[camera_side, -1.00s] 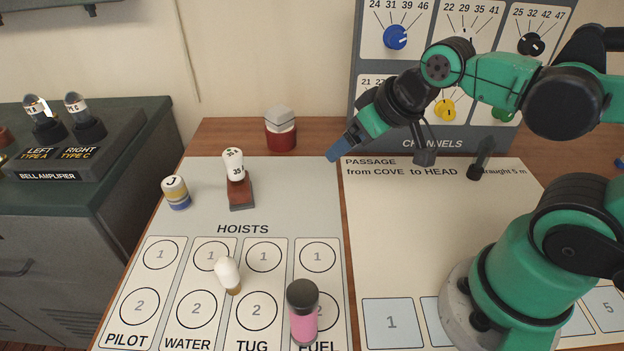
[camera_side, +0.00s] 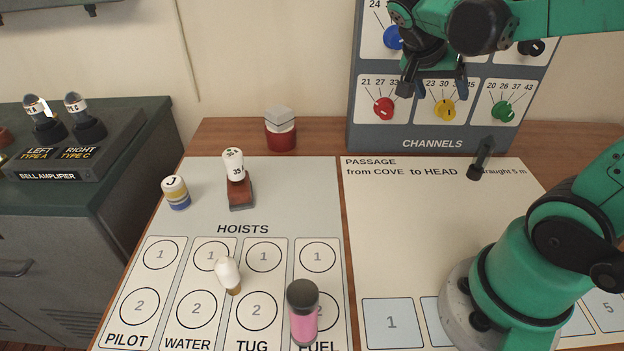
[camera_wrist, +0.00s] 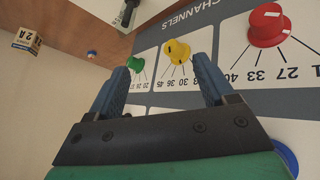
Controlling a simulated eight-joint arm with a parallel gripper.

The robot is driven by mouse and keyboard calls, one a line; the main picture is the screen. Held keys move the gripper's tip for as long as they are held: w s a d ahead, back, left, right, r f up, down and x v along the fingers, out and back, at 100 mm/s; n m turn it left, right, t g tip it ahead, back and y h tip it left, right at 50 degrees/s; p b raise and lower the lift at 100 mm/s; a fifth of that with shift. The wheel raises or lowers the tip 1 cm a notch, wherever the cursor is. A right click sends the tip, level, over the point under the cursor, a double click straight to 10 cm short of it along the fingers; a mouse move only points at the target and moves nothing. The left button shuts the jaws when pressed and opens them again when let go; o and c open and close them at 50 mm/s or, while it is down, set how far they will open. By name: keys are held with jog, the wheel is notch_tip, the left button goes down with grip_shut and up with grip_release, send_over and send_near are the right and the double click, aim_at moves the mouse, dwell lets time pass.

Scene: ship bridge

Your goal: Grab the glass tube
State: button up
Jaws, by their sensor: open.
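Two glass-topped tubes, a left one (camera_side: 38,108) and a right one (camera_side: 76,104), stand upright in dark sockets on the bell amplifier (camera_side: 85,148) at the far left. They are labelled type A and type C. I cannot tell which one the task means. My gripper (camera_side: 433,89) is open and empty, high in front of the channels panel (camera_side: 430,128), well to the right of the tubes. In the wrist view its fingers (camera_wrist: 160,70) frame the yellow knob (camera_wrist: 177,52); no glass tube shows there.
The hoists board (camera_side: 270,200) carries a pink cylinder with a dark cap (camera_side: 303,318), a white-topped piece (camera_side: 228,273), a striped piece (camera_side: 175,192) and a wooden block with a white piece (camera_side: 238,185). A red-and-white piece (camera_side: 281,130) stands behind. Red (camera_wrist: 268,25) and green (camera_wrist: 136,64) knobs flank the yellow one.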

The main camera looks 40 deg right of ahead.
aim_at(481, 142)
jog(key=s+d+m+g+h, duration=0.1)
jog(key=s+d+m+g, duration=0.6)
jog(key=m, duration=0.5)
jog(key=f, duration=0.3)
jog(key=w+f, duration=0.1)
jog(key=f, duration=0.2)
jog(key=w+f, duration=0.1)
jog(key=f, duration=0.2)
jog(key=shift+a+f, duration=0.2)
jog(key=shift+a, duration=0.2)
jog(key=shift+x, duration=2.75)
grip_shut()
jog(key=shift+r, duration=0.2)
